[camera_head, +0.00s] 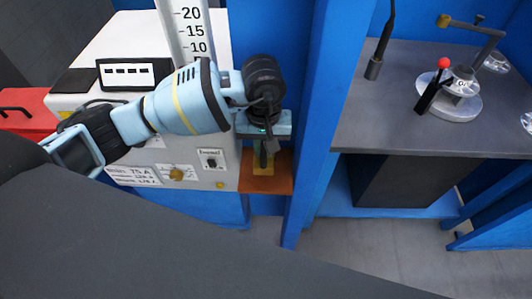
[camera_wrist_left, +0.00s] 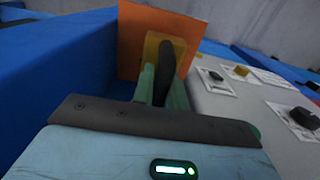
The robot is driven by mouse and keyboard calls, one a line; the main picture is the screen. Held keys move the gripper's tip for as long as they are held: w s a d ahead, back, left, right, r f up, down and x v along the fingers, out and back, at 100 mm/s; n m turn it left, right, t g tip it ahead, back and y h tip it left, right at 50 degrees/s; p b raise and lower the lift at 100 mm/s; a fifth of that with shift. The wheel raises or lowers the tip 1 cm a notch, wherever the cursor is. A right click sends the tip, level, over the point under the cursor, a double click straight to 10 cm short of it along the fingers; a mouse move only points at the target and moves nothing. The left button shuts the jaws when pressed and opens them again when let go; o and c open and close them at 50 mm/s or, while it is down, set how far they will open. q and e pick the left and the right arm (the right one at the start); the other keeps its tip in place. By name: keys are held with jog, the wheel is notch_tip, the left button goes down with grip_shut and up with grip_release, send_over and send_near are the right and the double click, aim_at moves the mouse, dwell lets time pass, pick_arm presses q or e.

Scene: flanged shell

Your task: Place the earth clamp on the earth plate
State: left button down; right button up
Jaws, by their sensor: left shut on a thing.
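The earth plate (camera_head: 255,185) is a flat copper-orange square low beside the white machine. It also shows at the top of the left wrist view (camera_wrist_left: 188,30). My left gripper (camera_head: 263,153) points down over it. Its greenish fingers (camera_wrist_left: 162,88) are shut on the dark, rounded grip of the earth clamp (camera_wrist_left: 166,60). A yellow brass-coloured part shows between the grip and the orange plate, overlapping the plate in both views. I cannot tell whether the clamp touches the plate. The gripper hides much of the clamp in the head view. My right gripper is out of view.
The white machine (camera_head: 205,155) with knobs and labels stands directly left of the plate. A blue post (camera_head: 320,110) rises close to its right. A grey bench (camera_head: 405,125) with a red-knobbed fixture (camera_head: 458,100) stands farther right.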

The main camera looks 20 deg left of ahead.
pick_arm(q)
jog(key=shift+w+d+r, duration=0.1)
jog(key=shift+w+d, duration=0.15)
jog(key=shift+w, duration=0.1)
jog(key=shift+a+f, duration=0.1)
jog(key=shift+f, duration=1.7)
jog(key=shift+f, duration=0.2)
jog(key=c, duration=1.4)
grip_release()
jog(key=shift+s, duration=0.1)
notch_tip(320, 180, up, 12)
jog(key=shift+r, duration=0.2)
